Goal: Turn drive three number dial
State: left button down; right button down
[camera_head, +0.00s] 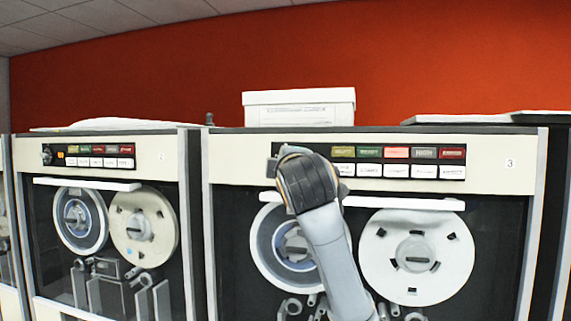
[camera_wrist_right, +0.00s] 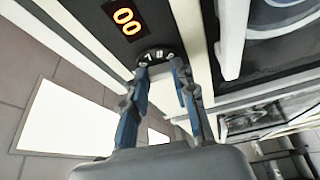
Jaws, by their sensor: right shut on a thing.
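Drive three is the tape cabinet with the small 3 label (camera_head: 510,163), on the right in the head view. My right arm reaches up in front of the left end of its button panel (camera_head: 398,161) and hides the dial there. In the right wrist view, the dark number dial (camera_wrist_right: 156,55) with white digits sits on the panel below a lit orange digit display (camera_wrist_right: 125,20). My right gripper (camera_wrist_right: 161,68) is shut on the dial, a finger at each side. The dial's near side is partly hidden. My left gripper is in neither view.
A second tape cabinet (camera_head: 95,210) stands at the left with its own dial and buttons. White handle bars (camera_head: 404,202) run below the panels, above the tape reels (camera_head: 417,256). A white box (camera_head: 300,108) lies on top of drive three.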

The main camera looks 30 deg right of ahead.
jog(key=shift+n, duration=0.6)
jog(key=shift+g, duration=0.3)
jog(key=c, duration=1.1)
grip_release()
jog(key=shift+o, duration=0.2)
jog(key=v, duration=1.2)
